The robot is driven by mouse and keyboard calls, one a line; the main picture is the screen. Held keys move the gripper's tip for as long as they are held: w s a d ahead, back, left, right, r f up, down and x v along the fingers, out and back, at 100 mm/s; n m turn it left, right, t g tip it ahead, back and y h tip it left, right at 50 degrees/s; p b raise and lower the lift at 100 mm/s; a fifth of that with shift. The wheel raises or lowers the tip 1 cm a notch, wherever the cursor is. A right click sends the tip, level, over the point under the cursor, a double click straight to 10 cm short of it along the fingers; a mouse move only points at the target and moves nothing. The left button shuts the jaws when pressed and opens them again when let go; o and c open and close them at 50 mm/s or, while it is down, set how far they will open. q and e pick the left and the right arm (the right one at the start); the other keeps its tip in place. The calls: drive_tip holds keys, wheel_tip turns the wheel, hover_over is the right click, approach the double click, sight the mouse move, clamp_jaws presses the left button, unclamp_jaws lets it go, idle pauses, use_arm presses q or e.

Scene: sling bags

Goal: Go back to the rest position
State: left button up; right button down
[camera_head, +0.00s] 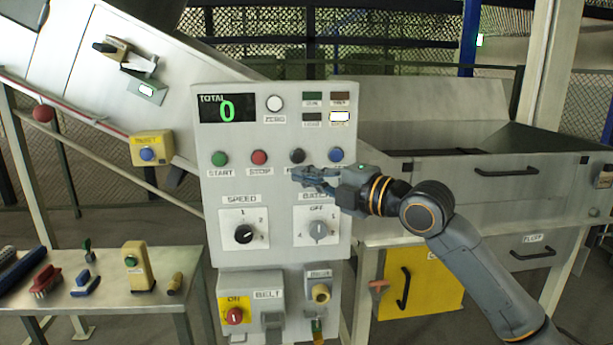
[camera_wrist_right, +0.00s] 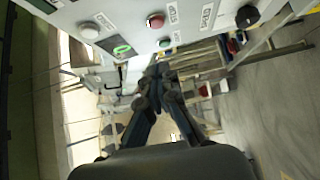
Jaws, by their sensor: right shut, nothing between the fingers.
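My right gripper (camera_head: 303,175) is shut and empty. It points left in front of the grey control panel (camera_head: 225,180), just below the black button (camera_head: 297,156) and partly over that button's label. I cannot tell from the head view how far it is from the panel. In the right wrist view the closed fingers (camera_wrist_right: 155,80) reach past the panel, whose buttons show along the top. My right arm comes in from the lower right. My left gripper does not show.
The panel has a green START button (camera_head: 219,158), red STOP button (camera_head: 259,157), blue button (camera_head: 336,155) and two knobs. Its display (camera_head: 227,109) reads 0. A side table (camera_head: 165,312) with brushes stands at left. A metal bin (camera_head: 450,170) with a yellow door (camera_head: 428,290) is at right.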

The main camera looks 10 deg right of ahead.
drive_tip(key=s+d+f+m+g+h, duration=0.2)
drive_tip(key=s+f+m, duration=0.45)
drive_tip(key=f, duration=1.05)
drive_tip(key=s+a+f+m+g+h, duration=0.15)
drive_tip(key=s+f+m+h, duration=0.4)
drive_tip(key=f, duration=1.05)
drive_tip(key=s+d+f+m+g+h, duration=0.2)
drive_tip(key=s+d+f+m, duration=0.25)
drive_tip(key=s, duration=0.45)
drive_tip(key=s+d+f+m+g+h, duration=0.1)
drive_tip(key=s+d+f+m+g, duration=0.1)
drive_tip(key=s+d+f+m, duration=0.5)
drive_tip(key=s+d+f+m+g+h, duration=0.15)
drive_tip(key=s+f, duration=0.25)
drive_tip(key=s, duration=0.7)
wheel_tip(320, 180, down, 27)
drive_tip(key=s+g, duration=0.1)
drive_tip(key=g, duration=0.1)
drive_tip(key=s+d+f, duration=0.2)
drive_tip(key=s+f, duration=1.2)
drive_tip(key=s, duration=0.2)
drive_tip(key=shift+s+d+f+g+h, duration=0.3)
drive_tip(key=shift+s+f+g+h, duration=0.05)
drive_tip(key=shift+f+g+h, duration=0.05)
